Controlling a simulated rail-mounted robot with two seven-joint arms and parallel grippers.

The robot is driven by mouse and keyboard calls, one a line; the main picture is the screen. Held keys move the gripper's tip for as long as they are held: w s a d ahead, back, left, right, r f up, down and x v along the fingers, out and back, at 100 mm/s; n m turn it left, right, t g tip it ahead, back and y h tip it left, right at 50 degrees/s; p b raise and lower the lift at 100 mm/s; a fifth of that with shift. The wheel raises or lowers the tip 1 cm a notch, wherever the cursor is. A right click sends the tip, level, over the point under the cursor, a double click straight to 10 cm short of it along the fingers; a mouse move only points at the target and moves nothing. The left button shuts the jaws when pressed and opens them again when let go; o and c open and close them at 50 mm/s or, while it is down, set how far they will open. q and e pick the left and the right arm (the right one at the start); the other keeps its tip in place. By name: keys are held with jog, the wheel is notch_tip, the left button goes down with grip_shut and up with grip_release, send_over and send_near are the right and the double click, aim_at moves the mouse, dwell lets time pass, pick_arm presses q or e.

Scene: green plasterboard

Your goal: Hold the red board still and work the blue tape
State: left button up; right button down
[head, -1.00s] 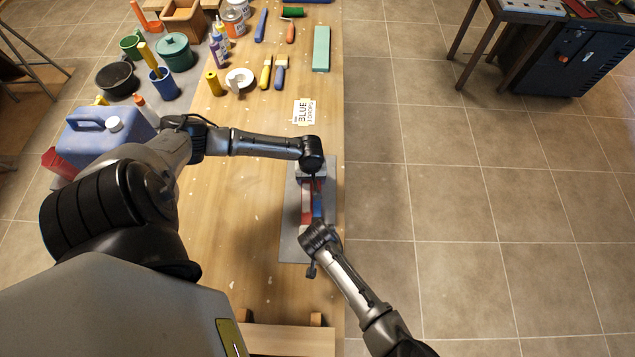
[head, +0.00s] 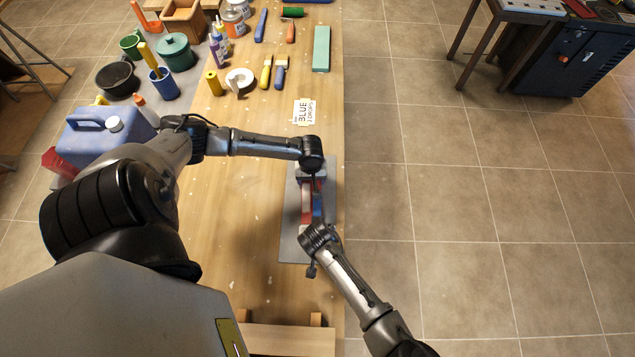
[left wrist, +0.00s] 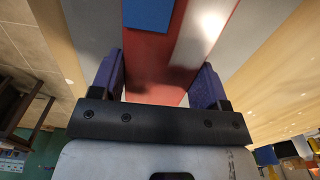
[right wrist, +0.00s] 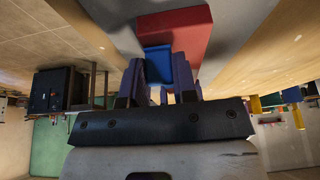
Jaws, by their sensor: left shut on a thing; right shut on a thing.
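The red board (head: 306,203) lies on a grey mat at the right edge of the bench. Blue tape (head: 317,205) shows along its right side. My left gripper (head: 316,180) is shut on the far end of the board; in the left wrist view its fingers (left wrist: 155,82) stand on both sides of the red board (left wrist: 145,65), with blue tape (left wrist: 149,13) beyond. My right gripper (head: 317,224) is at the near end; in the right wrist view its fingers (right wrist: 158,78) are shut on the blue tape (right wrist: 158,62), beside the red board (right wrist: 185,35). Exact contact is partly hidden.
The grey mat (head: 290,246) lies under the board on the wooden bench (head: 240,260). Brushes, pots and a blue jug (head: 90,135) crowd the far left. Open tiled floor lies to the right.

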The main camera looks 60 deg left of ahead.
jog(key=shift+r, duration=0.65)
jog(key=shift+r, duration=2.15)
jog(key=shift+r, duration=0.35)
pick_arm(q)
jog(key=shift+s+a+f, duration=0.1)
pick_arm(e)
jog(key=shift+a+r, duration=0.1)
jog(key=shift+r, duration=1.65)
jog(key=shift+r, duration=0.3)
jog(key=shift+r, duration=0.95)
